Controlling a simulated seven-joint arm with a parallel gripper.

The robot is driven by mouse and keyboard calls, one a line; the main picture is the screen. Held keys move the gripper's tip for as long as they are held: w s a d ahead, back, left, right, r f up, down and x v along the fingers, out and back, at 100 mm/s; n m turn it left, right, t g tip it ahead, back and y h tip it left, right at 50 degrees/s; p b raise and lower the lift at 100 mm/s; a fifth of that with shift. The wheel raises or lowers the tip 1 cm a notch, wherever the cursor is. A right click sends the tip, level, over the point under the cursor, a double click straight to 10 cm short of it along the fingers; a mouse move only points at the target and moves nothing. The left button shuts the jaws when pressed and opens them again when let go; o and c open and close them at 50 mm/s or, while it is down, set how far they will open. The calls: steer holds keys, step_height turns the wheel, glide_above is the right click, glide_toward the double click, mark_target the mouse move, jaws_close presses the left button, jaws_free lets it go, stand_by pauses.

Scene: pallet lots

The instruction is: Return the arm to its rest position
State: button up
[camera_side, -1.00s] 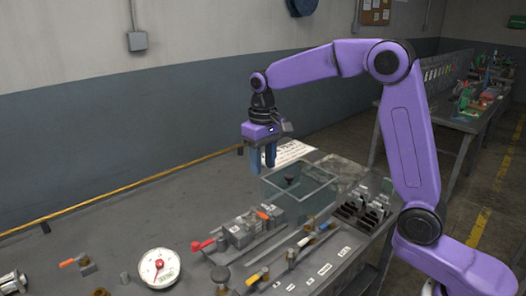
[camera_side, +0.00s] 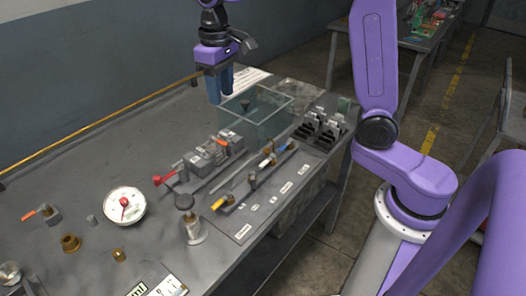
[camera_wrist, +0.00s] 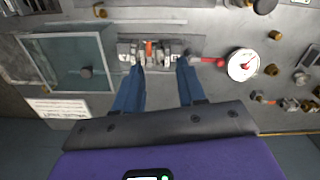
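My gripper (camera_side: 220,92) hangs in the air above the workbench (camera_side: 135,160), pointing down, with its blue fingers clear of the bench things. In the wrist view my gripper (camera_wrist: 160,66) is open, its two fingers apart with nothing held between them. A valve block with a red handle (camera_wrist: 207,61) shows beyond the fingertips, lower down on the bench. The upper part of my arm is cut off by the top of the side view.
A clear open-topped box (camera_side: 272,122) stands near the gripper, toward the bench's right end. A white dial gauge (camera_side: 124,205), brass fittings (camera_side: 71,243) and a panel of levers (camera_side: 243,228) lie closer. A yellow rail (camera_side: 100,125) runs along the wall side.

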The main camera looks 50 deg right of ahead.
steer(key=s+d+f+n, duration=0.1)
steer(key=s+f+n, duration=0.1)
steer(key=s, duration=0.7)
steer(key=s+d+f+n, duration=0.1)
steer(key=s+n, duration=0.3)
steer(key=s, duration=0.6)
steer(key=s+d+f+n, duration=0.2)
steer(key=s+f+n, duration=0.2)
steer(key=s, duration=0.6)
